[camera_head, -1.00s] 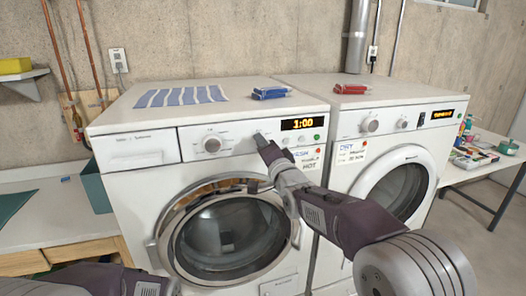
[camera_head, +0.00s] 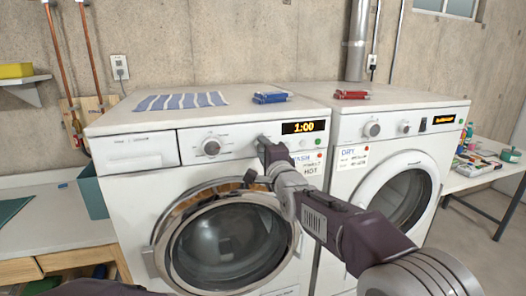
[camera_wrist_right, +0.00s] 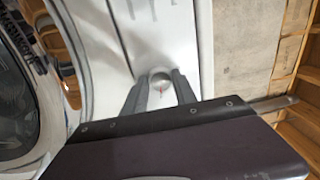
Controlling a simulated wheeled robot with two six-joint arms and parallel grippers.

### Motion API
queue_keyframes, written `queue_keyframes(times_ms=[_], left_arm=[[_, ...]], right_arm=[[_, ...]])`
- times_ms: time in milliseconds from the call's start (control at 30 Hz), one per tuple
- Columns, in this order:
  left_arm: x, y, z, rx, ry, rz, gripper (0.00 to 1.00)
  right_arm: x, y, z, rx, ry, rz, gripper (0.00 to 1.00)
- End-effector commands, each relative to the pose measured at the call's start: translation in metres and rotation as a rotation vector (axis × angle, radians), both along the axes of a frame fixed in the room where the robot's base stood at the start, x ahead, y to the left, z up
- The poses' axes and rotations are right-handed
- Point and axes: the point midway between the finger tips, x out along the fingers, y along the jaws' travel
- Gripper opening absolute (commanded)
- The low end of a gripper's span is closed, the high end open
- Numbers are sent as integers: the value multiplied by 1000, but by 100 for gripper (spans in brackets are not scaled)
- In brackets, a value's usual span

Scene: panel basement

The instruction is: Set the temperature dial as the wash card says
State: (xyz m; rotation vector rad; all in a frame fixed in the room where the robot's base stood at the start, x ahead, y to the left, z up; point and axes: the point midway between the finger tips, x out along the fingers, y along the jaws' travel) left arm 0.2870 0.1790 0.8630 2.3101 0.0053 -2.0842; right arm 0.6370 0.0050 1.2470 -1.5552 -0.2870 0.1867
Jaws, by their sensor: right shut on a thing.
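The washer (camera_head: 150,165) stands on the left with a large dial (camera_head: 212,146) and a lit display (camera_head: 303,127) reading 1:00. My right gripper (camera_head: 263,143) is at the washer's panel, left of the display. In the head view it hides the smaller dial there. In the right wrist view that dial (camera_wrist_right: 160,79) is a round grey knob with a red mark, between the two fingers of my right gripper (camera_wrist_right: 160,88), which is shut on it. The wash card (camera_head: 311,164) below the display is partly covered; "HOT" is readable. My left gripper is out of view.
The dryer (camera_head: 345,135) with its own dials and card (camera_head: 352,157) stands close on the right. A striped cloth (camera_head: 180,101), a blue item (camera_head: 270,97) and a red item (camera_head: 351,94) lie on top. A cluttered table (camera_head: 478,172) stands far right.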

Motion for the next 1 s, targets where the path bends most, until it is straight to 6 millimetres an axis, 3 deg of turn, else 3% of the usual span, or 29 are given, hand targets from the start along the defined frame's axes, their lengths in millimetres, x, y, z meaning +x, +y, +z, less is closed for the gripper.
queue_keyframes(times_ms=[267,300,367,400,767,1000], left_arm=[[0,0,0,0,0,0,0],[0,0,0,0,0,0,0],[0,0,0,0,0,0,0],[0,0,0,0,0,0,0],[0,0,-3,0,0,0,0],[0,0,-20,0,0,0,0]], right_arm=[[0,0,-3,0,9,0,0],[0,0,-3,0,9,0,36],[0,0,-3,0,7,0,53],[0,0,-3,0,7,0,55],[-6,-2,-2,0,2,0,55],[-50,-16,-7,0,2,0,55]])
